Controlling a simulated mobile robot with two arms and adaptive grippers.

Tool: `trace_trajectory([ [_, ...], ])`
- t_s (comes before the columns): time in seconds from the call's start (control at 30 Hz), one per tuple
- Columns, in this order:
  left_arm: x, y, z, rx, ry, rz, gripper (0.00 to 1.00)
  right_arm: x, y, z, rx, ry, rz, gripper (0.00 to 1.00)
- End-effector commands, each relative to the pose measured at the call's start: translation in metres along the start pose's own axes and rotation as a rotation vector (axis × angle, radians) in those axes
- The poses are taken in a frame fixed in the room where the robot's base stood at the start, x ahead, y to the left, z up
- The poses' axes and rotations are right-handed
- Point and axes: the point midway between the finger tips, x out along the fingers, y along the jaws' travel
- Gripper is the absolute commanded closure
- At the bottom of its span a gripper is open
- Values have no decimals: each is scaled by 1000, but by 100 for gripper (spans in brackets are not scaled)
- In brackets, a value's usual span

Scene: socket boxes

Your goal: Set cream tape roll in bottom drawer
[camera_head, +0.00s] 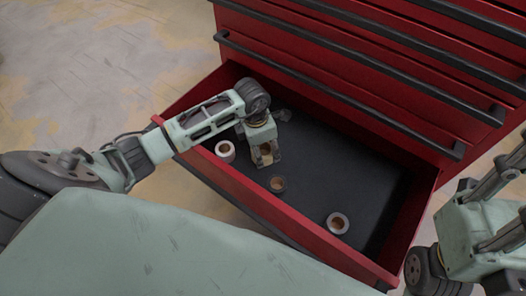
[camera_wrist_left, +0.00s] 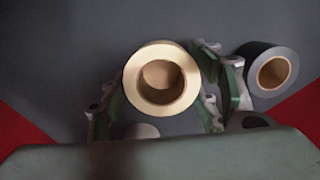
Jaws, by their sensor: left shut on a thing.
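The bottom drawer (camera_head: 375,190) of the red cabinet is pulled open, with a dark floor. My left gripper (camera_head: 266,162) reaches down into it near its left end. The left wrist view shows the cream tape roll (camera_wrist_left: 134,80) between the fingers of my left gripper (camera_wrist_left: 160,102), which is shut on it. The roll's brown core faces the camera. In the head view the roll is mostly hidden by the fingers. I cannot tell whether it touches the drawer floor. My right gripper is not in view; only part of that arm shows at the lower right.
The dark roll (camera_wrist_left: 251,82) sits right of the fingers in the wrist view.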

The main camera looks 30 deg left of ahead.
Motion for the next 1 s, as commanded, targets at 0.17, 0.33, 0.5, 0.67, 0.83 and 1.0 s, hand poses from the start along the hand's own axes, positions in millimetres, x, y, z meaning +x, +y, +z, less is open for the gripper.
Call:
trace_trajectory([
  [0.17,6,1,0,1,-3,2,71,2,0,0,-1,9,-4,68],
  [0.33,7,0,0,1,-2,2,71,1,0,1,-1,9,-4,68],
  [0.5,9,0,-1,1,-1,1,35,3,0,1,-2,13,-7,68],
  [0.67,9,0,-1,1,-1,1,24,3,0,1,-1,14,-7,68],
  [0.83,9,0,-1,1,-1,1,24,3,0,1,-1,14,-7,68],
  [1.0,5,0,0,1,-2,1,24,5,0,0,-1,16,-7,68],
])
